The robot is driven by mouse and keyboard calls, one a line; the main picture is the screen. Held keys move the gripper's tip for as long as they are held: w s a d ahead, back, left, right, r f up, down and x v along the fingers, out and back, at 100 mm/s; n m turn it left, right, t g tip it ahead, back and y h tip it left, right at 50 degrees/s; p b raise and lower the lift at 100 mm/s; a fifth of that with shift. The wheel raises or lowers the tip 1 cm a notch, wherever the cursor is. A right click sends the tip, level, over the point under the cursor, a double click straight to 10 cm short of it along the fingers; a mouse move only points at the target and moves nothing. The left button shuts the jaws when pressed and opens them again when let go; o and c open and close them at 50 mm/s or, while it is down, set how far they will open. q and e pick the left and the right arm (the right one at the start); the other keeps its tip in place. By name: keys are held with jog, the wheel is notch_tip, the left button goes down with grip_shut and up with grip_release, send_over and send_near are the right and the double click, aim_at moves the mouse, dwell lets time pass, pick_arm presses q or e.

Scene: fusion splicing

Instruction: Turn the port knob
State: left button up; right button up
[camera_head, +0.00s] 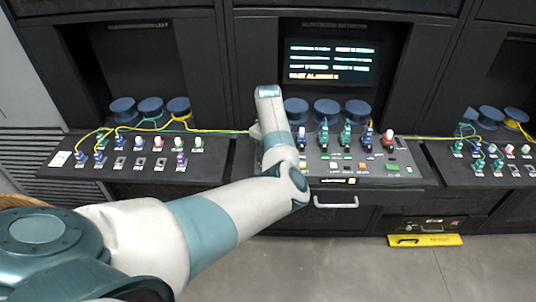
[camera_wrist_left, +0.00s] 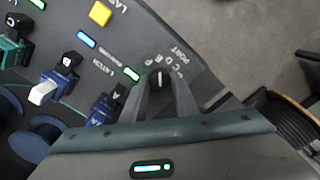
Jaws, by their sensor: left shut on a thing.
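The port knob (camera_wrist_left: 159,73) is a small dark dial with letters around it and the word PORT printed beside it in the left wrist view. My left gripper (camera_wrist_left: 161,84) comes in from below in that view, and its two fingertips are closed on the knob from both sides. The fingers cover part of the knob, so its exact pointing direction is hard to tell. In the head view my left arm reaches over the left end of the middle console (camera_head: 318,183) and hides the knob and the fingers. My right gripper is not in view.
Several connectors stand on the middle console, including a green one (camera_head: 323,136) and a red one (camera_head: 388,138). Blue spools (camera_head: 327,109) sit behind them under a lit screen (camera_head: 329,62). Side consoles carry yellow fibres (camera_head: 222,131). A yellow tray (camera_head: 425,241) lies low at right.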

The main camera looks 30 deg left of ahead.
pick_arm(q)
jog(key=shift+r+n, duration=0.1)
jog(key=shift+n, duration=0.2)
jog(key=shift+w, duration=0.1)
jog(key=o, duration=1.1)
jog(key=shift+r+b, duration=0.35)
jog(key=shift+r, duration=0.2)
jog(key=shift+r+b, duration=2.15)
jog(key=shift+r, duration=5.95)
